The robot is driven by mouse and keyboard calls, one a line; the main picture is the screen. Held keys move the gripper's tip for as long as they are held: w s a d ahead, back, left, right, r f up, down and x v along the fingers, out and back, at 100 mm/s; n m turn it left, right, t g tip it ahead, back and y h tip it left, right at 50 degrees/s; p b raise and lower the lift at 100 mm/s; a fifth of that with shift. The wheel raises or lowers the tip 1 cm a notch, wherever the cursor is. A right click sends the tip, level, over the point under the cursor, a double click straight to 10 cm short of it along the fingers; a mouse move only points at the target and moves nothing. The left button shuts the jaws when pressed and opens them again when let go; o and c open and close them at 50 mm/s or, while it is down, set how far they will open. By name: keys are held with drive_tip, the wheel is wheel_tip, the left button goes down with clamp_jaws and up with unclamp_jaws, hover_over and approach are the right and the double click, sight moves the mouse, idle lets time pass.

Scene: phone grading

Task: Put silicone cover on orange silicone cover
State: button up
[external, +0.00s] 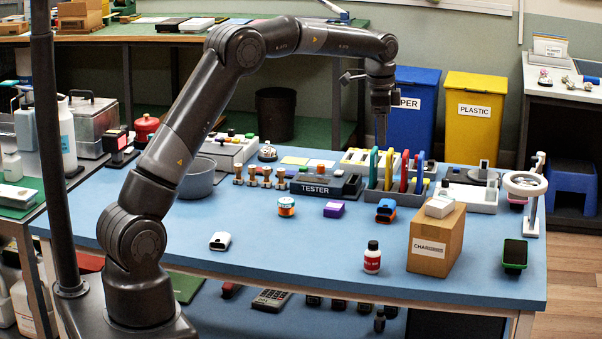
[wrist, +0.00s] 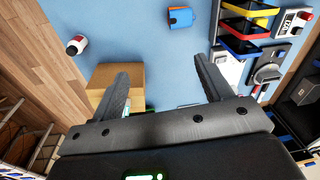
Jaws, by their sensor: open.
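A small orange and blue item (external: 386,211) lies on the blue table, left of the cardboard box; I cannot tell whether it is one cover or two together. The wrist view shows it at the top, mostly blue with an orange edge (wrist: 180,18). A grey rack (external: 390,198) behind it holds several upright coloured slabs (external: 405,168), green, blue, yellow and red; I cannot tell whether they are covers. They also show at the upper right of the wrist view (wrist: 245,22). My gripper (external: 381,143) is above the back of the table, open and empty (wrist: 163,85).
A cardboard box (external: 450,242) with a small white box (external: 440,207) on it stands at the front right. A red-and-white bottle (external: 372,258) is left of it. A ring lamp (external: 525,185) stands at the right. The table's front middle is mostly clear.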

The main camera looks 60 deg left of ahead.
drive_tip(key=s+d+r+n+t, duration=0.1)
drive_tip(key=s+d+r, duration=0.25)
drive_tip(key=s, duration=0.35)
drive_tip(key=s+d+r+n+t, duration=0.15)
drive_tip(key=s+r, duration=0.25)
drive_tip(key=s, duration=0.4)
drive_tip(key=s+d+r+n, duration=0.1)
drive_tip(key=s+d+r, duration=0.3)
drive_tip(key=s, duration=0.3)
drive_tip(key=s+d+f+n+t, duration=0.1)
drive_tip(key=s+f+n, duration=0.1)
drive_tip(key=s, duration=0.8)
drive_tip(key=s+d+f+n+t, duration=0.1)
drive_tip(key=s+f, duration=0.4)
drive_tip(key=s, duration=0.6)
drive_tip(key=shift+s+d+n, duration=0.15)
drive_tip(key=shift+d+n, duration=0.4)
drive_tip(key=shift+d, duration=0.2)
